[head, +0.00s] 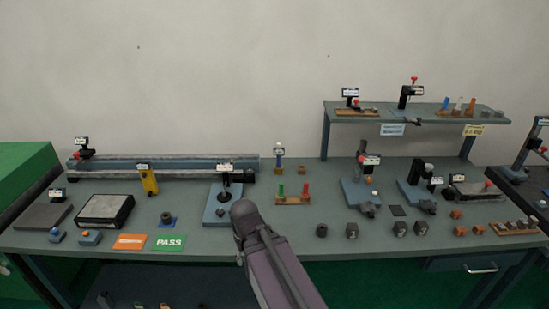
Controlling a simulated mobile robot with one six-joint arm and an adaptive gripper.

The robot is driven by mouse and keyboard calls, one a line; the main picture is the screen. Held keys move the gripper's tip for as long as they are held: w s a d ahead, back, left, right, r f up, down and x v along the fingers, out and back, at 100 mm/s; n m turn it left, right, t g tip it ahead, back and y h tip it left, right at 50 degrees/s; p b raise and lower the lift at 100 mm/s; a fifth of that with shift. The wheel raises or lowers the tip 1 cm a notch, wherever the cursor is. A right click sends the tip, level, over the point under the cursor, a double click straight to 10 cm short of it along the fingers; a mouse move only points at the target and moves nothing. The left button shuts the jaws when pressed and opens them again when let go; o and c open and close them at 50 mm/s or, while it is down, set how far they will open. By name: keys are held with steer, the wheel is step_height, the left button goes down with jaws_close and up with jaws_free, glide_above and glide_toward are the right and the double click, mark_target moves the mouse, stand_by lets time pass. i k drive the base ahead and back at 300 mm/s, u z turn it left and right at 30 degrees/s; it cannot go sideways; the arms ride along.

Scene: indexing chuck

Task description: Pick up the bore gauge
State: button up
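I cannot tell for sure which thing is the bore gauge. A small upright instrument (279,159) with a blue top and a pale label stands on a brown base at the back middle of the bench and may be it. A dial gauge on a stand (226,181) rests on a blue-grey plate near the middle. My arm reaches up from the bottom middle and ends in view at a dark rounded joint. No fingers of my gripper show.
The grey-green bench (290,235) carries a long rail, a granite-like block (104,209), an orange card, a green PASS card (170,242), a rack with green and red pins (293,198), and several small blocks. A raised shelf (418,118) stands at the back right.

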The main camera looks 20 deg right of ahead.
mark_target(278, 151)
steer(key=z, duration=0.15)
steer(key=i, duration=1.05)
steer(key=z, duration=0.6)
